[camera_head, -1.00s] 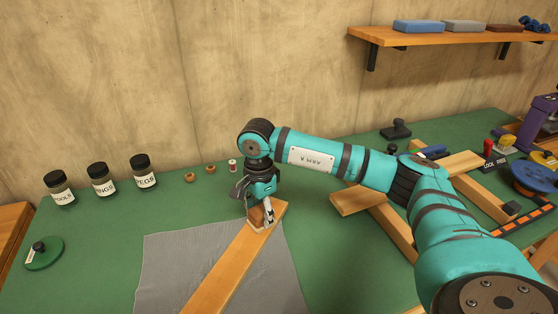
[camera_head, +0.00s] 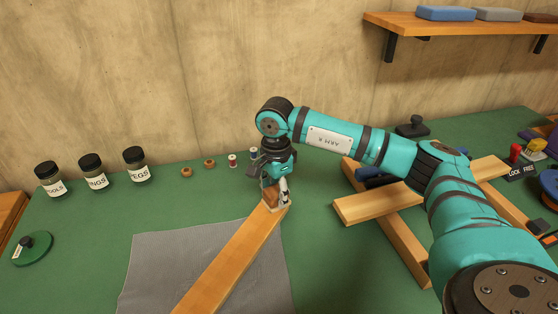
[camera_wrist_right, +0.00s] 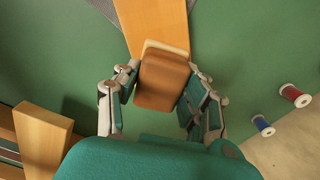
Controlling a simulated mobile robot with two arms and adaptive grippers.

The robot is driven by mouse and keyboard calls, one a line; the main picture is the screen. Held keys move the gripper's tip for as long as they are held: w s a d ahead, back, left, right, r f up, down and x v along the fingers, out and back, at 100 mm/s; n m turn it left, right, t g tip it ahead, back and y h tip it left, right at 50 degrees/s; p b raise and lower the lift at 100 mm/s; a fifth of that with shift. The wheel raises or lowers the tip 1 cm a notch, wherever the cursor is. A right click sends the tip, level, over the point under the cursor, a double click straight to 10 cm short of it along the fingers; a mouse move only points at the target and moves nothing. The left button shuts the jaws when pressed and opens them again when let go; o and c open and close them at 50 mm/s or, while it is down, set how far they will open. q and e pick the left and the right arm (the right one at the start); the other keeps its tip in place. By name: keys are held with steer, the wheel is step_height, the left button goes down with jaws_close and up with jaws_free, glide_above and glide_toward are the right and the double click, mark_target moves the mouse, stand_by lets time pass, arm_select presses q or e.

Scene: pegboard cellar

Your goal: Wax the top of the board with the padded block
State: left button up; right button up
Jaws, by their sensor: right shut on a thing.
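The board (camera_head: 232,260) is a long light-wood plank lying over a grey cloth (camera_head: 160,262), its far end reaching past the cloth. My right gripper (camera_head: 277,194) is shut on the padded block (camera_wrist_right: 163,82), which has a brown body and a pale base. The block is at the far end of the board, base down; it seems to touch the board's top. In the right wrist view the gripper's two fingers flank the block and the board (camera_wrist_right: 158,20) runs away beneath it. My left gripper is not in view.
Jars (camera_head: 92,171), two small wooden rings (camera_head: 209,163) and thread spools (camera_head: 232,161) stand behind the cloth. A round green lidded item (camera_head: 32,248) lies at left. Crossed wooden pieces (camera_head: 375,207) lie at right under my right arm. A shelf (camera_head: 460,28) hangs on the wall.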

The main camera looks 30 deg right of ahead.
steer(key=r+p, duration=0.1)
steer(key=r, duration=0.1)
steer(key=r+p, duration=0.1)
steer(key=r, duration=0.2)
steer(key=shift+s+a, duration=0.15)
steer(key=shift+a, duration=0.05)
steer(key=shift+r, duration=0.35)
steer(key=shift+d+r+p, duration=0.15)
steer(key=shift+r+p, duration=0.5)
steer(key=shift+p, duration=0.05)
steer(key=shift+r+p, duration=0.45)
steer(key=shift+r, duration=0.35)
